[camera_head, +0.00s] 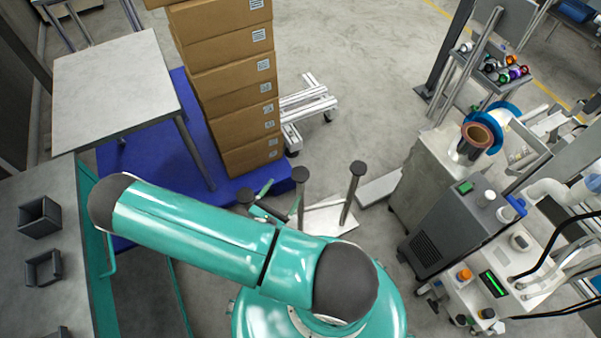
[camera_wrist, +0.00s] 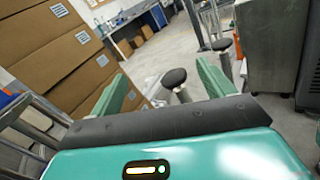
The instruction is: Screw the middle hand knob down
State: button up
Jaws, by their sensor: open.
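Three dark round knobs on metal posts stand in a row in the head view: the left knob (camera_head: 245,195), the middle hand knob (camera_head: 300,173) and the right knob (camera_head: 358,167). My gripper (camera_head: 266,200) shows as green fingers between the left and middle knobs, partly hidden by my arm. In the wrist view my gripper (camera_wrist: 162,72) is open and empty, with its fingers wide apart. One knob, seemingly the middle hand knob (camera_wrist: 174,77), appears between the fingers, beyond them. Another, seemingly the right knob (camera_wrist: 221,44), appears farther right. I see no contact.
A tall stack of cardboard boxes (camera_head: 232,85) stands on a blue pallet (camera_head: 150,165) behind the knobs. A grey machine (camera_head: 445,225) stands to the right. A grey table (camera_head: 115,85) is at the far left. Open floor lies between the boxes and machine.

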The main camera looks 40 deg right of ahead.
jog(key=s+d+f+n+t+y, duration=0.3)
jog(key=f+n+t, duration=0.2)
jog(key=f+n, duration=0.25)
send_near(301, 167)
jog(key=shift+t, duration=0.3)
jog(key=x, duration=0.5)
jog(key=f+x, duration=0.1)
jog(key=x, duration=0.2)
jog(key=shift+s+d, duration=0.1)
jog(key=shift+s, duration=0.05)
jog(key=c, duration=1)
